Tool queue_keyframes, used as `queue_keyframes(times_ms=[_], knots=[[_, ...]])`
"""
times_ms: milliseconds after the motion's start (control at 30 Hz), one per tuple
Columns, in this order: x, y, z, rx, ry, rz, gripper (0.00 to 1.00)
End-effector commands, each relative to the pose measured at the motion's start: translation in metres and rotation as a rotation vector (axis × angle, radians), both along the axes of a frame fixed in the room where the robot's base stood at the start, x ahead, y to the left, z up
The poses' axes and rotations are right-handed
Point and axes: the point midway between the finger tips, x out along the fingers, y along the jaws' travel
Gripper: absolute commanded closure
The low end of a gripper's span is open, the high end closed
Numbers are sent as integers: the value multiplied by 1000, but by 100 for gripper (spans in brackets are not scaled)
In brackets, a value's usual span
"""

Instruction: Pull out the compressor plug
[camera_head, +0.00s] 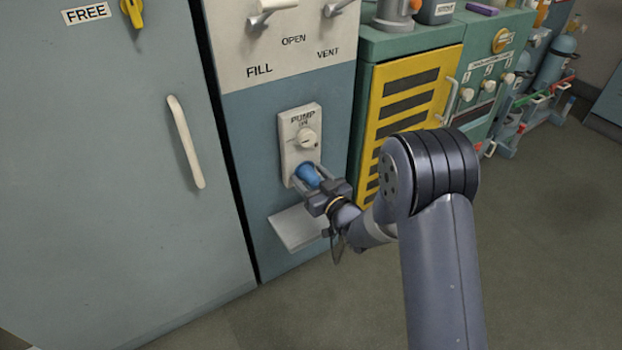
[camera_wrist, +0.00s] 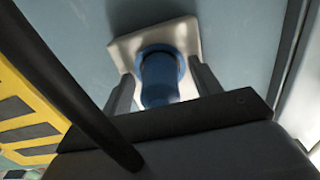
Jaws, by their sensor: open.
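The blue compressor plug (camera_head: 308,175) sits in the lower part of the pale PUMP plate (camera_head: 299,125) on the blue-grey cabinet front. In the wrist view the plug (camera_wrist: 160,78) stands out from the plate (camera_wrist: 188,35). My gripper (camera_head: 309,181) is at the plug, with its fingers open on either side of it. In the wrist view the fingers of my gripper (camera_wrist: 164,82) flank the plug, with a small gap visible on the right side. Whether the left finger touches the plug is hard to tell.
A pale shelf (camera_head: 298,228) juts out just below my gripper. A yellow slatted door (camera_head: 410,95) is to the right, and a grey door with a white handle (camera_head: 186,142) is to the left.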

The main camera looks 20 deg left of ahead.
Motion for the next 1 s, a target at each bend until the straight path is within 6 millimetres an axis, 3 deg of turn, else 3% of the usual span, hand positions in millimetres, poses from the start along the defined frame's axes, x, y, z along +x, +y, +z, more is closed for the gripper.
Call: queue_keyframes(times_ms=[233,900,1000], knots=[[0,0,0,0,0,0,40],[0,0,0,1,-1,0,95],[0,0,1,2,-1,0,99]])
